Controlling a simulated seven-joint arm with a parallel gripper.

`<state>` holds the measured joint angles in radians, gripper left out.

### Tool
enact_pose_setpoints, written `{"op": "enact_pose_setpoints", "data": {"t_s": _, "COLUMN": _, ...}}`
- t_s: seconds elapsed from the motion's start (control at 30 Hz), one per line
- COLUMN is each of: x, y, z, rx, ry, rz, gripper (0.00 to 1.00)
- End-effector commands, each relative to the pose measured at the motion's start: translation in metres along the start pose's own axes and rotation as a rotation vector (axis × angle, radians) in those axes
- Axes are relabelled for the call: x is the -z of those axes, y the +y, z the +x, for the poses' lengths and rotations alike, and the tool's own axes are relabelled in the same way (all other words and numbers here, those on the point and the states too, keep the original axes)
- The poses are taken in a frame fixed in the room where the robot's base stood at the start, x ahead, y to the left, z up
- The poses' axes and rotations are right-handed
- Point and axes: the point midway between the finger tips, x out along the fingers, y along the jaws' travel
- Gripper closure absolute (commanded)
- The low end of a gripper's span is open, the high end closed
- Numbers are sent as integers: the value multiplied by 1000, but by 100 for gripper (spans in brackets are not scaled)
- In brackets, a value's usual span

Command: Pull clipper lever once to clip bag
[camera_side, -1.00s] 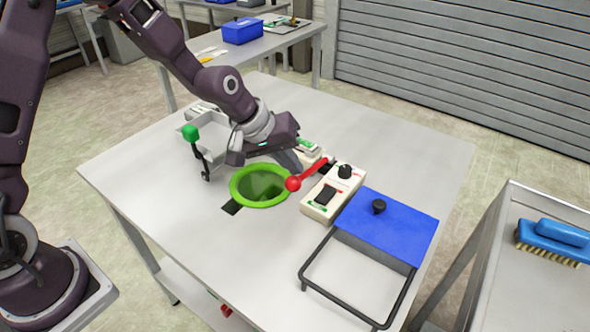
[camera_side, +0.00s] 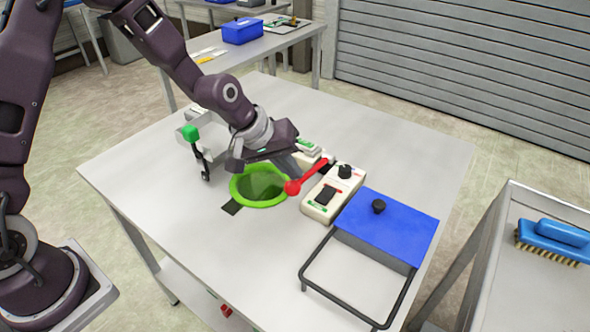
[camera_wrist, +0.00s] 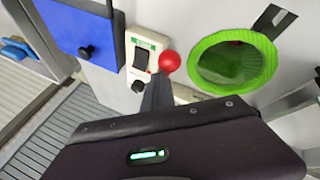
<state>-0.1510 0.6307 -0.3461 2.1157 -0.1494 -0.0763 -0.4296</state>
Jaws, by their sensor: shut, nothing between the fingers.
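A red lever with a round red ball end (camera_side: 292,187) slants from beside the cream control box (camera_side: 333,192) toward the green ring (camera_side: 245,199). In the wrist view the red ball (camera_wrist: 169,61) is just beyond my dark fingertips (camera_wrist: 160,80). My gripper (camera_side: 296,166) is low behind the lever in the side view, its fingers shut with nothing between them. I cannot tell whether they touch the lever. A second, black lever with a green knob (camera_side: 190,133) stands left of the ring.
A blue-topped unit (camera_side: 395,225) with a black knob and a dark frame stands right of the control box. A grey tray (camera_side: 181,122) sits behind the green-knobbed lever, partly hidden by my arm. The table's front left is clear. A blue brush (camera_side: 555,240) lies on a side surface.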

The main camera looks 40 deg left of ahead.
Motion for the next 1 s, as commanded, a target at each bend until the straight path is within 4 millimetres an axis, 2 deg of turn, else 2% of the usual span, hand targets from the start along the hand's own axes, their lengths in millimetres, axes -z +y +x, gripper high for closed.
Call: {"op": "enact_pose_setpoints", "data": {"t_s": 1.0, "x": -7, "y": -6, "z": 7, "rx": 1, "ry": -5, "rz": 0, "gripper": 100}}
